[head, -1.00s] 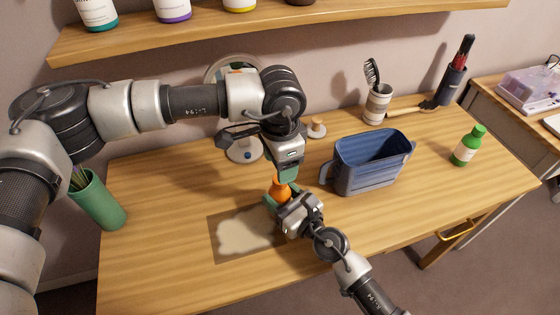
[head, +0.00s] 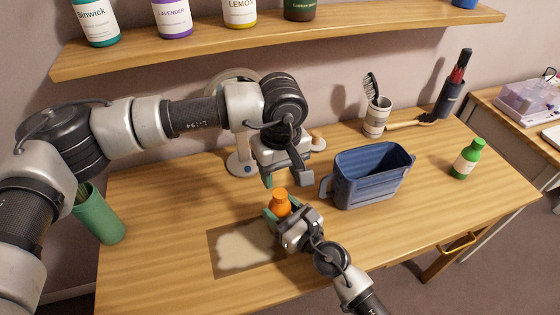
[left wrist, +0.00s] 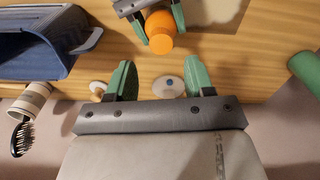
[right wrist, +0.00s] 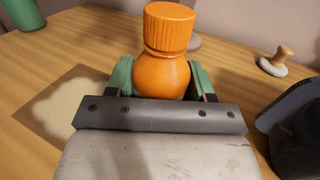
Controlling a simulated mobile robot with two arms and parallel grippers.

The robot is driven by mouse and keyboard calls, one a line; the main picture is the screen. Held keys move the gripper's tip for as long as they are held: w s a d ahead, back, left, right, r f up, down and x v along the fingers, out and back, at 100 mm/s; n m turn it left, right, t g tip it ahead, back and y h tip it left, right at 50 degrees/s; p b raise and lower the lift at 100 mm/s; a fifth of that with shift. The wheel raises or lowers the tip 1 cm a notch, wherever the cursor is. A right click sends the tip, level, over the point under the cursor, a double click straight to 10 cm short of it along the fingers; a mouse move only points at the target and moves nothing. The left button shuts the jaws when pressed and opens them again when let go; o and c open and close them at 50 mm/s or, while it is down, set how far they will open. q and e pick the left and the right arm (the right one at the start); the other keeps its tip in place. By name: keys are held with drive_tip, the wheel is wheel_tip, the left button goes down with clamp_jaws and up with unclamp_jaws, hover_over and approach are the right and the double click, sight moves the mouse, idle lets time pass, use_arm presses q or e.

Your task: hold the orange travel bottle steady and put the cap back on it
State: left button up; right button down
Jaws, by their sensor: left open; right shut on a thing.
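The orange travel bottle (head: 280,205) stands upright on the table, with its ribbed orange cap (right wrist: 170,27) sitting on top in the right wrist view. My right gripper (head: 282,212) is shut on the bottle's body; its green fingers (right wrist: 162,80) lie on both sides. My left gripper (head: 287,177) is open and empty, above and behind the bottle. In the left wrist view, its green fingers (left wrist: 154,80) are spread apart, and the bottle and cap (left wrist: 160,32) are beyond them, apart from the fingers. Whether the cap is fully seated cannot be told.
A blue bin (head: 368,178) stands right of the bottle. A mat with a pale patch (head: 243,246) lies in front. A green cup (head: 104,220) is at left, a green bottle (head: 467,158) at right. A brush in a cup (head: 375,117) stands behind. A shelf (head: 280,35) hangs above.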

sight(280, 193)
use_arm(q)
drive_tip(key=n, duration=0.6)
drive_tip(key=shift+r, duration=0.25)
drive_tip(key=n, duration=0.4)
drive_tip(key=shift+r, duration=0.15)
drive_tip(key=n, duration=0.6)
drive_tip(key=shift+r, duration=0.25)
drive_tip(key=n, duration=0.5)
drive_tip(key=shift+a+r, duration=0.1)
drive_tip(key=shift+r, duration=0.1)
drive_tip(key=shift+f, duration=4.05)
